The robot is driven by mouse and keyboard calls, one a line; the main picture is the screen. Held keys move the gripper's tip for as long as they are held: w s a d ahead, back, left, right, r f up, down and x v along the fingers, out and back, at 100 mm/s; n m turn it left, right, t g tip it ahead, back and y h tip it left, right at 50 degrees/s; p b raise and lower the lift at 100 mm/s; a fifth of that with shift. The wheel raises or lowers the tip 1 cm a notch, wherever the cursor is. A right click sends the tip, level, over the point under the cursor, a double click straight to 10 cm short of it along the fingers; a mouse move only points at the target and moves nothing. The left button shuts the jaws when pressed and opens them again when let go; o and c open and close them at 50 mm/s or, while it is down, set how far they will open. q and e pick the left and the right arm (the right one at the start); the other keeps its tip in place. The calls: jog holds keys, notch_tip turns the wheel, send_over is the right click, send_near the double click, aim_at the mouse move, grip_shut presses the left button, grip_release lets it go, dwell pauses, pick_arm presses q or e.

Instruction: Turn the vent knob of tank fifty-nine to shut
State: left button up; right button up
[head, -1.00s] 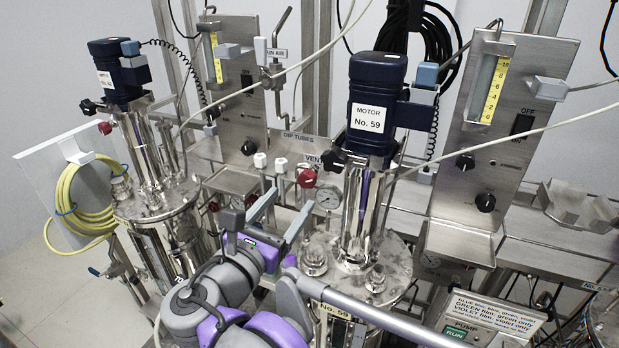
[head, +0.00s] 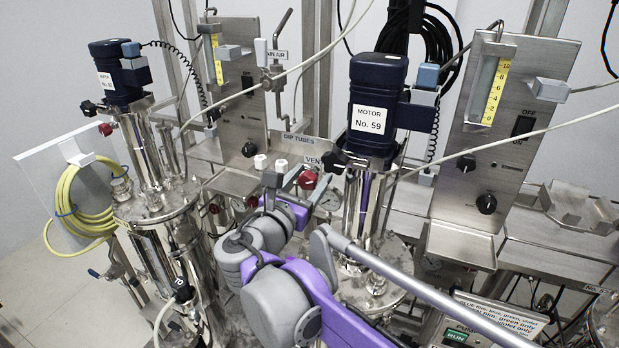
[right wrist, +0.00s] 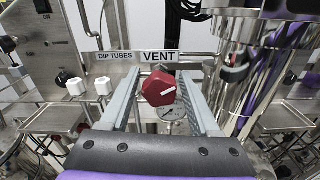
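The vent knob (head: 307,180) is a red knob under the VENT label, left of the motor marked No. 59 (head: 368,118). In the right wrist view the knob (right wrist: 158,88) shows large, with a white bar on its face that slants up to the right. My right gripper (head: 283,178) is open in front of the panel, its fingers pointing at the knob. In the right wrist view the knob appears between the two fingers (right wrist: 160,76), with gaps on both sides. I cannot tell whether the tips reach past its face. My left gripper is not in view.
White knobs (right wrist: 76,87) sit under the DIP TUBES label (right wrist: 114,57), left of the vent knob. A pressure gauge (right wrist: 167,113) is just below it. The shiny column of tank fifty-nine (right wrist: 245,75) stands close on the right. Another tank (head: 158,200) stands at left.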

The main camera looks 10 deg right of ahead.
grip_shut()
